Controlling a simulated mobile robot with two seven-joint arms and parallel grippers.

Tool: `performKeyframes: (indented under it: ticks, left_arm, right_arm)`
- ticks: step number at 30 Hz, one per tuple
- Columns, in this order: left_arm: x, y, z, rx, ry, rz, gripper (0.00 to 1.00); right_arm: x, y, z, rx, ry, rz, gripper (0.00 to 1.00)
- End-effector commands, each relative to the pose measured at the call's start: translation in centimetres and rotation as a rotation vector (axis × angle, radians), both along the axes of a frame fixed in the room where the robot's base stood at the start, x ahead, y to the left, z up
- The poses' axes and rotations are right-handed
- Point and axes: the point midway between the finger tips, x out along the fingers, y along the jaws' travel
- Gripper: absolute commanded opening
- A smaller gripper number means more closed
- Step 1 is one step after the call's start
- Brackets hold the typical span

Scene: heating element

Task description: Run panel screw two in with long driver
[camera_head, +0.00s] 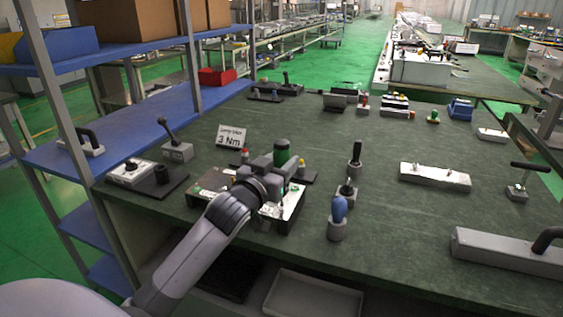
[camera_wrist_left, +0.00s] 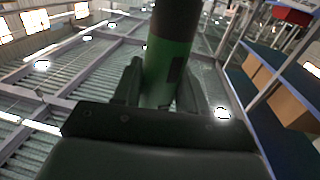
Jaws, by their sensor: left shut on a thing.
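My left gripper (camera_head: 276,166) is over the work unit (camera_head: 291,205) at the front left of the green bench. It is shut on a green and black cylindrical driver (camera_head: 281,146), which stands about upright between the fingers. In the left wrist view the driver (camera_wrist_left: 168,62) shows close up, with a finger on each side. The lower end of the driver and the panel screws are hidden behind my gripper and wrist. I cannot tell whether the driver touches a screw. A bright panel edge shows beside my wrist. My right gripper is out of view.
A 3 Nm sign (camera_head: 231,136) stands behind the unit. To the right stand a blue-handled tool (camera_head: 338,208) in a grey holder and black-handled tools (camera_head: 356,155). A pale strip (camera_head: 435,176) and a long grey box (camera_head: 505,252) lie further right. Bench space between them is clear.

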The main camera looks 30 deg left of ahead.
Motion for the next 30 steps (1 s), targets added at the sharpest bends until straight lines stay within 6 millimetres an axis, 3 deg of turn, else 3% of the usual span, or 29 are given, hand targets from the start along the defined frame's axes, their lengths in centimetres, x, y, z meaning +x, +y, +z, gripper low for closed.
performKeyframes:
  ticks: [30]
  left_arm:
    - [-0.01, 0.0, 0.19, 0.001, -0.005, 0.0, 0.0]
  right_arm:
    - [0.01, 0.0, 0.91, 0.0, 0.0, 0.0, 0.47]
